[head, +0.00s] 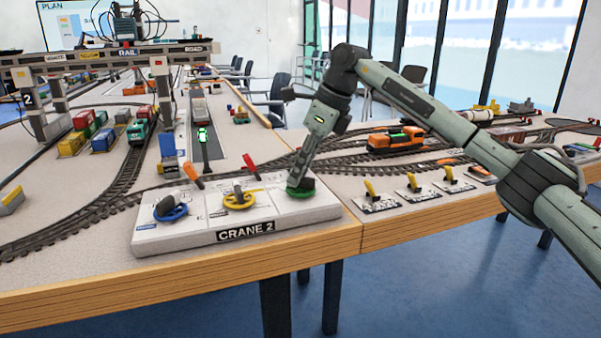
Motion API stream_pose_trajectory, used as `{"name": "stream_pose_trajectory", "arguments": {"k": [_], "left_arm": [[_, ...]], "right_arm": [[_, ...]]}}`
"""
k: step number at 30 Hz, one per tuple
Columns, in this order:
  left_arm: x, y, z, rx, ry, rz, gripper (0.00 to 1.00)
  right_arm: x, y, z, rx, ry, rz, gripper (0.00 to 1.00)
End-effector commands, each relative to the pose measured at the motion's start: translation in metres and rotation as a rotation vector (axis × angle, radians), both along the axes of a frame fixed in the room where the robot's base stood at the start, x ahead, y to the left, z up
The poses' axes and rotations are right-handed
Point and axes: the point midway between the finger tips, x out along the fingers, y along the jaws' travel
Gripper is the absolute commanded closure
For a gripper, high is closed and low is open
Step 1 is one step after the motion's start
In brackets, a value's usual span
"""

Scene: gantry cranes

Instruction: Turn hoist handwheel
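The white control panel marked CRANE 2 (210,238) sits at the table's front edge. It carries a blue handwheel (171,209), a yellow handwheel (240,199) and a green handwheel (306,194). The small labels are too small to read, so I cannot tell which one is the hoist wheel. My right gripper (299,185) points down at the green handwheel and covers part of it. Its fingers are dark and small here; I cannot tell whether they are open, shut or gripping the wheel. My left gripper is not in view.
Yellow switch levers (370,189) line the table edge to the right. A gantry crane (122,57) spans tracks and wagons at the back left. An orange locomotive (396,139) stands on the right track.

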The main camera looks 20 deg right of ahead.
Motion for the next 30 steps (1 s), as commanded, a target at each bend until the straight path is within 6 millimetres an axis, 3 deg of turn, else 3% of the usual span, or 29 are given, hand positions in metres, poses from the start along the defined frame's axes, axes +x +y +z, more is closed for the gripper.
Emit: {"name": "stream_pose_trajectory", "arguments": {"k": [11,19,30], "left_arm": [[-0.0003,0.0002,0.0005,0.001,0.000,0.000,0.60],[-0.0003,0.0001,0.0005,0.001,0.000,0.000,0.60],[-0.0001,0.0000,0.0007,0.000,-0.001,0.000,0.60]], "right_arm": [[0.0025,0.0033,-0.0100,0.001,-0.001,0.000,0.69],[0.0023,0.0031,-0.0099,0.001,-0.001,0.000,0.99],[0.0020,0.0031,-0.0097,0.001,0.001,-0.013,1.00]]}}
